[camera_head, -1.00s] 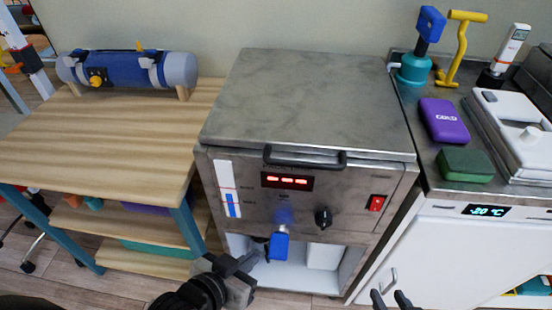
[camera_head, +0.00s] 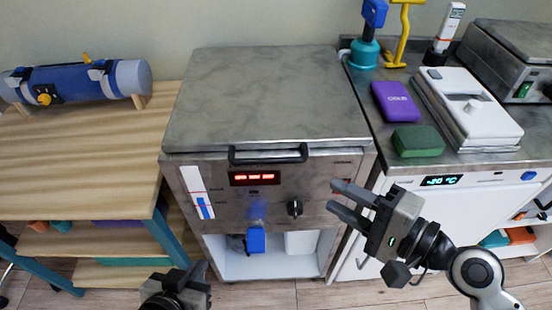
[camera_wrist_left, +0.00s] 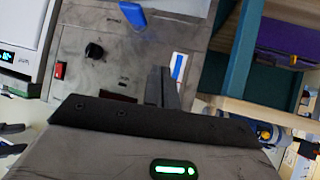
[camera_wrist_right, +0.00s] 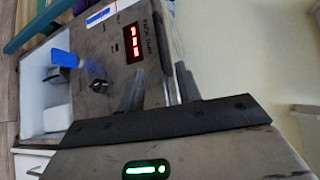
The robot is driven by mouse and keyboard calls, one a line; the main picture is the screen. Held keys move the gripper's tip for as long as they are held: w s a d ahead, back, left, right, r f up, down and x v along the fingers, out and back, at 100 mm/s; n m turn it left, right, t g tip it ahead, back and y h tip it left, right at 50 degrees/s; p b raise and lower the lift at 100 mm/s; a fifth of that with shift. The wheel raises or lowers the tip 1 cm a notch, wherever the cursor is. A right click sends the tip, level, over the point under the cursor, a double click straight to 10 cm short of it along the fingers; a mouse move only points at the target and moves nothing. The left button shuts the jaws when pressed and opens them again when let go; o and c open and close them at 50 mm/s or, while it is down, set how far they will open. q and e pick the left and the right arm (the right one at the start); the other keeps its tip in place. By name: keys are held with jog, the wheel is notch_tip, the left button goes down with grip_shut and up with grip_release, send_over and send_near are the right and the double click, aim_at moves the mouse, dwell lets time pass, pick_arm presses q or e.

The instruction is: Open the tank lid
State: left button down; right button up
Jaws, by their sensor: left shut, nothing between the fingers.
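The tank (camera_head: 225,175) is a grey metal cabinet in the middle of the head view. Its flat lid (camera_head: 268,95) is closed, with a dark bar handle (camera_head: 268,155) along the front edge. My left gripper (camera_head: 203,270) is shut and empty, low in front of the tank and left of the blue tap. My right gripper (camera_head: 333,197) is open and empty, in front of the panel's right side, below and right of the handle. The right wrist view shows its two fingers apart (camera_wrist_right: 158,88) before the tank front.
The front panel has a red display (camera_head: 254,177), a black knob (camera_head: 295,207) and a blue tap (camera_head: 256,238). A wooden shelf table (camera_head: 80,150) stands left. A counter on the right carries a purple box (camera_head: 396,101), green block (camera_head: 417,140) and white device (camera_head: 470,105).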

aim_at(274, 163)
jog(key=p+x, duration=0.2)
jog(key=x, duration=1.2)
jog(key=shift+w+a+f, duration=0.1)
jog(key=shift+w, duration=0.1)
grip_shut()
